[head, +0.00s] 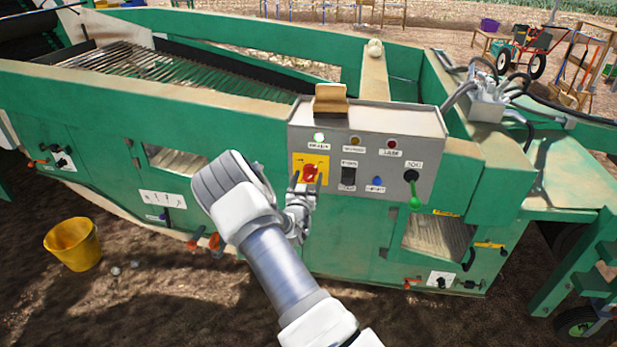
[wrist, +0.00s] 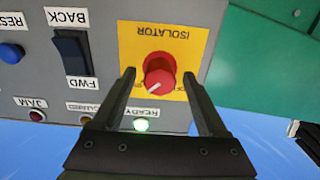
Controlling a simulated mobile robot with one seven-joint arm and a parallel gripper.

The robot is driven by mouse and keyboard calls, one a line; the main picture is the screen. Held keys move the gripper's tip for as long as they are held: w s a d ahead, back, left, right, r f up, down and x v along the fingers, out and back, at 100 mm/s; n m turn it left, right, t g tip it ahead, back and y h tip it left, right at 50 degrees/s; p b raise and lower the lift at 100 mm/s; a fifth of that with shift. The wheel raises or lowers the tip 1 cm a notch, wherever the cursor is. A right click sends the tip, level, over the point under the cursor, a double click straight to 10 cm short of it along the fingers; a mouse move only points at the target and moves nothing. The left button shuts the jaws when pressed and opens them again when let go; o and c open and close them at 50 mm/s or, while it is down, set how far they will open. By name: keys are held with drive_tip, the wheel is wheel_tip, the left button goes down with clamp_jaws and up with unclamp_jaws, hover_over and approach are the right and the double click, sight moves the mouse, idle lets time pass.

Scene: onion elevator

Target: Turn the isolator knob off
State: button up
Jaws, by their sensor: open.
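The red isolator knob (head: 309,173) sits on a yellow plate (head: 299,163) at the left of the grey control box (head: 365,120). In the wrist view the knob (wrist: 159,75) is upside down, with a white pointer mark aimed to the lower left of the picture. My gripper (head: 306,180) is open in front of the plate. In the wrist view the fingers of my gripper (wrist: 160,82) stand on either side of the knob, with gaps showing between them and it. I cannot tell how deep the fingertips reach. The plate's position labels are partly hidden by the fingers.
The READY lamp (head: 319,137) is lit pale green. A tan object (head: 331,99) rests on top. A yellow bucket (head: 73,244) stands on the ground at left.

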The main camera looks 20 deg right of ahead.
drive_tip(key=shift+w+d, duration=0.3)
drive_tip(key=shift+w, duration=0.15)
clamp_jaws()
